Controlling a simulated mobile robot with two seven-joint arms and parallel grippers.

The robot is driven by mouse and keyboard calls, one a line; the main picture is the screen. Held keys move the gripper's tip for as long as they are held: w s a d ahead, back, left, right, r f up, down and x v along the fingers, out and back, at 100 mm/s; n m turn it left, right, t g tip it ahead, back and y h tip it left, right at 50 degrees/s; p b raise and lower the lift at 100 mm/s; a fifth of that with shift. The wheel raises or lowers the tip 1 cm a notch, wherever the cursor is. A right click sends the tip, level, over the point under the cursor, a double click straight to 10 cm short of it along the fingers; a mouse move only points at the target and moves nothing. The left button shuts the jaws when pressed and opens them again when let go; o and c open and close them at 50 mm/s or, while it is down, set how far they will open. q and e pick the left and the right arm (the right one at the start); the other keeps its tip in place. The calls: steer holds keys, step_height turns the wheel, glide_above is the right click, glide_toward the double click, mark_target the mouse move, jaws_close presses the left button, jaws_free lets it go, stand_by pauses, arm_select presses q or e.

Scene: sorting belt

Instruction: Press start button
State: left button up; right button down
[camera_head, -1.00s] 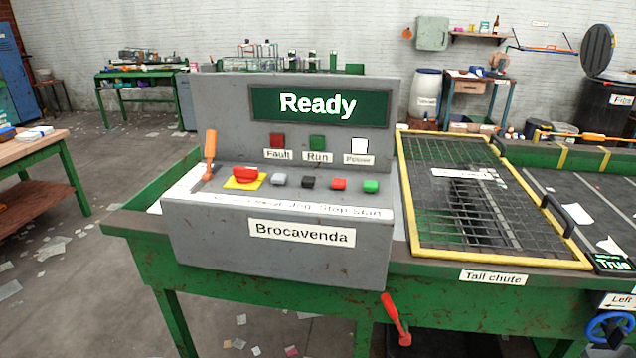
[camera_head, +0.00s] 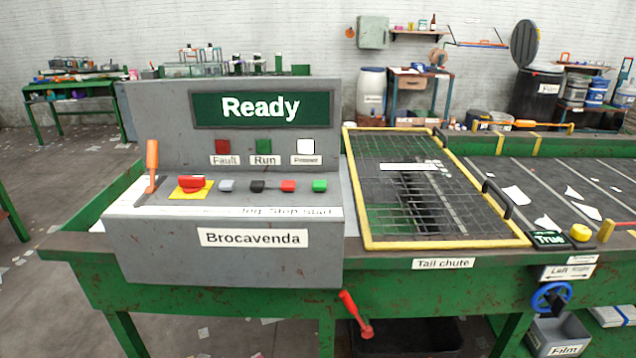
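The grey control panel (camera_head: 135,245), labelled Brocavenda, stands on the green bench with its green screen (camera_head: 262,108) reading "Ready". The green start button (camera_head: 320,185) is the rightmost in the row, above the word "Start". Left of it are a red button (camera_head: 288,186), a black button (camera_head: 257,186), a grey button (camera_head: 226,186) and a red emergency button (camera_head: 192,183) on a yellow plate. An orange lever (camera_head: 152,165) stands upright at the panel's left. The white Power lamp (camera_head: 306,147) looks bright. Neither of my grippers shows.
A yellow-framed mesh cover (camera_head: 440,243) over the tail chute lies right of the panel, with the dark belt (camera_head: 560,185) beyond. A red lever (camera_head: 355,312) and a blue handwheel (camera_head: 551,298) stick out at the bench front. Open floor lies at the left.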

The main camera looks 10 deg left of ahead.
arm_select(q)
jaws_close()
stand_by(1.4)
